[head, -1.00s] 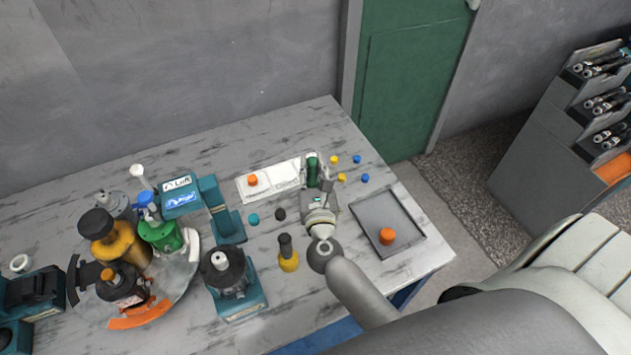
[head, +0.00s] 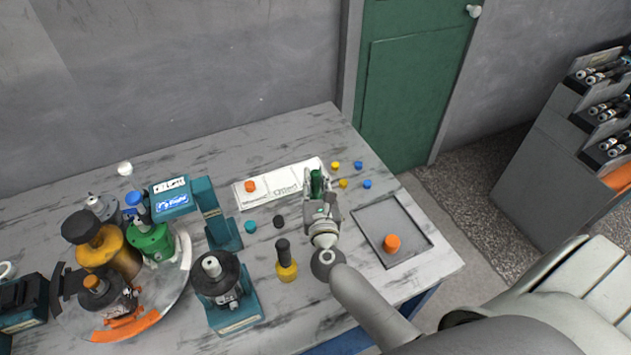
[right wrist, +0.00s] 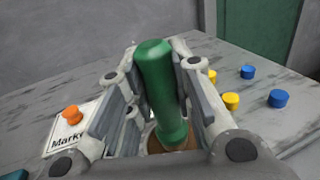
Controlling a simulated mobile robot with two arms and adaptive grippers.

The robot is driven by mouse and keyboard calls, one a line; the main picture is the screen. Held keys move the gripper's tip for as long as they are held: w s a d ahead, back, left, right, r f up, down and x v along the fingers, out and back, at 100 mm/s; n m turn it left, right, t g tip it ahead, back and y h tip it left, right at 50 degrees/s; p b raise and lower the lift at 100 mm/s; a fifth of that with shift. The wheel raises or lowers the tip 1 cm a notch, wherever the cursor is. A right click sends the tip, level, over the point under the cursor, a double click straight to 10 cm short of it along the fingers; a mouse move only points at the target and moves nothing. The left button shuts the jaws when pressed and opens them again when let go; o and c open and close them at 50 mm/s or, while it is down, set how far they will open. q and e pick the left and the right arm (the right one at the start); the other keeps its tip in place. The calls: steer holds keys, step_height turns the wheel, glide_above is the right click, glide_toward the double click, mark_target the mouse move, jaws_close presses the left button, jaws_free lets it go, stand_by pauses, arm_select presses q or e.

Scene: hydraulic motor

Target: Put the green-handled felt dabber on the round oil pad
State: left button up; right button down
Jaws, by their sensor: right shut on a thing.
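The felt dabber's green handle (head: 317,184) stands between the fingers of my right gripper (head: 318,188), near the right end of the white label card. In the right wrist view the green handle (right wrist: 158,85) is upright and slightly tilted, with my right gripper (right wrist: 155,100) shut on it. A brown round surface (right wrist: 180,140) shows at the foot of the handle. I cannot tell if it is the dabber's own base or the round oil pad. The felt end is hidden. My left gripper is not in view.
A white label card (head: 265,190) bears an orange cap (head: 250,186). Small yellow and blue caps (head: 367,184) lie to the right. A grey tray (head: 421,235) holds an orange-topped piece (head: 392,243). A yellow bottle (head: 286,268) and a teal stand (head: 238,318) are to the left.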

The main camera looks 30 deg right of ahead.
steer(key=shift+f, duration=0.2)
steer(key=c, duration=1.3)
jaws_free()
steer(key=shift+r, duration=0.15)
steer(key=b+v, duration=0.3)
steer(key=v, duration=0.7)
steer(key=shift+s+a, duration=0.15)
steer(key=shift+s, duration=0.15)
steer(key=shift+s+a+r, duration=0.1)
steer(key=shift+s+a, duration=0.15)
steer(key=shift+s, duration=0.4)
